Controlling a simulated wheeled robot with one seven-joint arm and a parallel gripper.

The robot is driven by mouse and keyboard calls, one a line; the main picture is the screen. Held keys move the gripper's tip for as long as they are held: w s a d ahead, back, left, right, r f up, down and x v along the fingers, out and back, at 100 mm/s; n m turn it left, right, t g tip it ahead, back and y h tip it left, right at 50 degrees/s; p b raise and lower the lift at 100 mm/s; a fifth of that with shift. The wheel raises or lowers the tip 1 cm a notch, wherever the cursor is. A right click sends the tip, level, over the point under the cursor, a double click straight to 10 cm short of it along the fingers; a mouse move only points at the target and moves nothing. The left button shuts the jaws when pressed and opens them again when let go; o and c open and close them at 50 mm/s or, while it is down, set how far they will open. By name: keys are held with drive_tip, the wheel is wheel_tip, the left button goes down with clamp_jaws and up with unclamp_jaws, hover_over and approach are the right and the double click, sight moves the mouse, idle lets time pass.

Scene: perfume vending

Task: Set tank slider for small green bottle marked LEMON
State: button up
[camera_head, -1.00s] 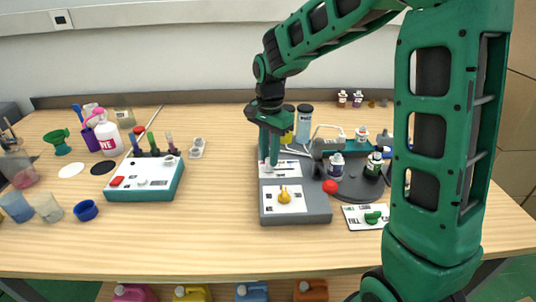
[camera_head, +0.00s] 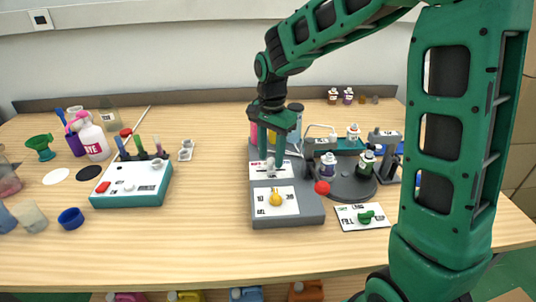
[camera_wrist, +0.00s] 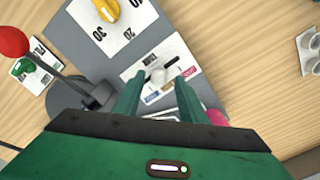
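The tank slider has a pale knob (camera_wrist: 157,75) on a white label strip with coloured marks. The strip also shows in the head view (camera_head: 262,174), on the grey dispenser (camera_head: 288,219). My gripper (camera_wrist: 160,77) is open, pointing down over the strip, its fingertips on either side of the knob. I cannot tell whether they touch it. In the head view my gripper (camera_head: 271,162) is over the upper left of the dispenser. A small dark green bottle (camera_head: 366,162) stands on the round dark platform; its label is too small to read.
A yellow dial (camera_head: 276,197) is on the dispenser in front of the slider. A red ball knob (camera_head: 322,187) and a FILL panel with a green knob (camera_head: 365,216) are to the right.

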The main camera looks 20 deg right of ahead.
sight(272, 158)
wheel_tip(272, 158, up, 11)
drive_tip(key=shift+f, duration=0.15)
idle(0.4)
drive_tip(key=shift+d, duration=0.1)
drive_tip(key=s+d+f+n, duration=0.3)
drive_tip(key=s+d, duration=1.4)
drive_tip(key=s, duration=0.4)
drive_tip(key=s+d+f+n, duration=0.2)
drive_tip(key=s+f, duration=0.2)
drive_tip(key=s, duration=0.6)
drive_tip(key=shift+f, duration=0.2)
drive_tip(key=shift+w+f, duration=0.25)
drive_tip(key=shift+w, duration=0.4)
